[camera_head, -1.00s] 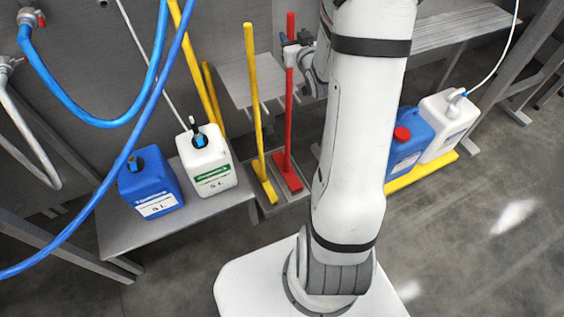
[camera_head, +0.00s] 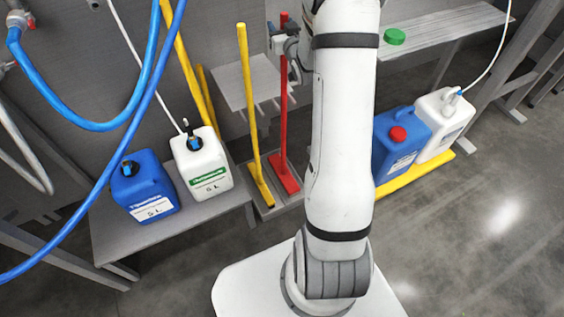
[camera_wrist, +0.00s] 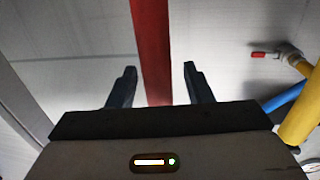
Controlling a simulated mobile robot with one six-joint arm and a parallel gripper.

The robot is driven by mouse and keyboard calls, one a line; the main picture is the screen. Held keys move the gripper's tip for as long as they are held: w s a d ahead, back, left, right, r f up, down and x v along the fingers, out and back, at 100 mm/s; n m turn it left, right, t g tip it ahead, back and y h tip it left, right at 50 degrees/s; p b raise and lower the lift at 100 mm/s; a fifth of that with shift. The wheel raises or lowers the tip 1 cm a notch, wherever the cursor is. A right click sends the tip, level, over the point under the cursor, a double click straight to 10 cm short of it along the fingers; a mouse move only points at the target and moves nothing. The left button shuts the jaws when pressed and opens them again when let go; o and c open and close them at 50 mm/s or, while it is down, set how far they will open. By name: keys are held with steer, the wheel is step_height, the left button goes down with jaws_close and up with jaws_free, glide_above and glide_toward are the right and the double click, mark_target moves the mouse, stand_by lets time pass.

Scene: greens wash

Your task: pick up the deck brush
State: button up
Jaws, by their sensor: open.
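A red deck brush (camera_head: 283,125) stands upright with its red head in a low grey tray on the floor, left of my arm. A yellow brush (camera_head: 250,100) stands beside it to the left. My gripper (camera_head: 283,43) is at the upper part of the red handle, which shows above and below it. In the wrist view my gripper (camera_wrist: 160,78) is open, and the red handle (camera_wrist: 150,40) runs through the gap between its two dark fingers, touching neither. I cannot tell how deep between the fingers it lies.
A blue jug (camera_head: 143,187) and a white jug (camera_head: 203,162) stand on a grey bench at left. Blue hoses hang at far left. Another blue jug (camera_head: 398,142) and white jug (camera_head: 442,120) stand right of my arm. A green lid (camera_head: 394,36) lies on the slatted bench. Floor at right is clear.

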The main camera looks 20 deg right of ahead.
steer(key=shift+c, duration=0.3)
jaws_close()
steer(key=shift+r, duration=0.1)
stand_by(0.9)
